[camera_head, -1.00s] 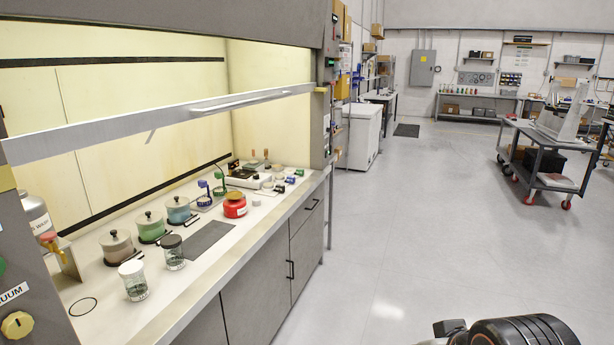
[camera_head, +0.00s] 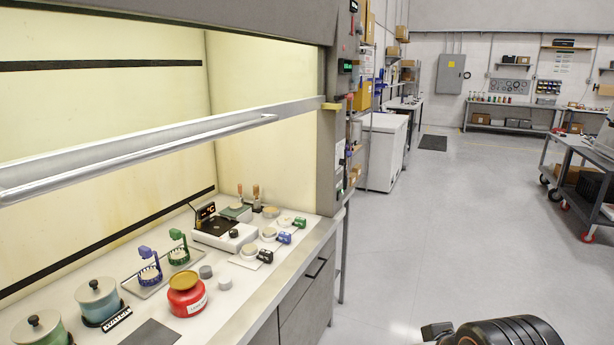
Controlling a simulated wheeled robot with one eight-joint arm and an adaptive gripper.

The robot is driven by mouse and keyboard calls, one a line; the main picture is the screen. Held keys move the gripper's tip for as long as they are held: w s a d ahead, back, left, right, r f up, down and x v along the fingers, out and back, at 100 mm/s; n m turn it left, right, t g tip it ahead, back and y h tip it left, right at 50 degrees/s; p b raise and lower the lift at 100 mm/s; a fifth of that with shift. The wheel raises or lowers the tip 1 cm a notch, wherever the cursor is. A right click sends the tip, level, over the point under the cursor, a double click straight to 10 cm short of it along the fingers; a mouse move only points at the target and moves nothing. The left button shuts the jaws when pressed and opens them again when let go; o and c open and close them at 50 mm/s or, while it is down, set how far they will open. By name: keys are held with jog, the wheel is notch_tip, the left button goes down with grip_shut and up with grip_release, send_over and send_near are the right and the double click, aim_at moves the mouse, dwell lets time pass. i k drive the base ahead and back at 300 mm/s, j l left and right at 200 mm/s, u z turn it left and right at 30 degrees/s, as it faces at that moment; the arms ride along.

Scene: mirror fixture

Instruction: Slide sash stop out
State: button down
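A small yellow block (camera_head: 331,106), which looks like the sash stop, sits on the right frame post of the fume hood (camera_head: 329,160). It is at the right end of the raised sash bar (camera_head: 150,152), and I cannot tell if it touches the bar. A dark ribbed part of my own arm shows at the bottom right of the head view. My gripper's fingers are not in view.
Below the sash, the hood's worktop holds a red jar (camera_head: 187,297), lidded pots (camera_head: 97,301), a hot plate (camera_head: 224,231) and small clamps. A white cabinet (camera_head: 381,153) and a cart (camera_head: 580,170) stand farther back. Open grey floor (camera_head: 440,230) lies right of the hood.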

aim_at(350, 97)
jog(key=i+l, duration=0.2)
jog(key=i, duration=0.25)
jog(key=i+l+u, duration=0.1)
jog(key=i, duration=0.4)
jog(key=i+l, duration=0.3)
jog(key=i, duration=0.15)
jog(key=i+l+u, duration=0.1)
jog(key=i+l, duration=0.15)
jog(key=i, duration=0.2)
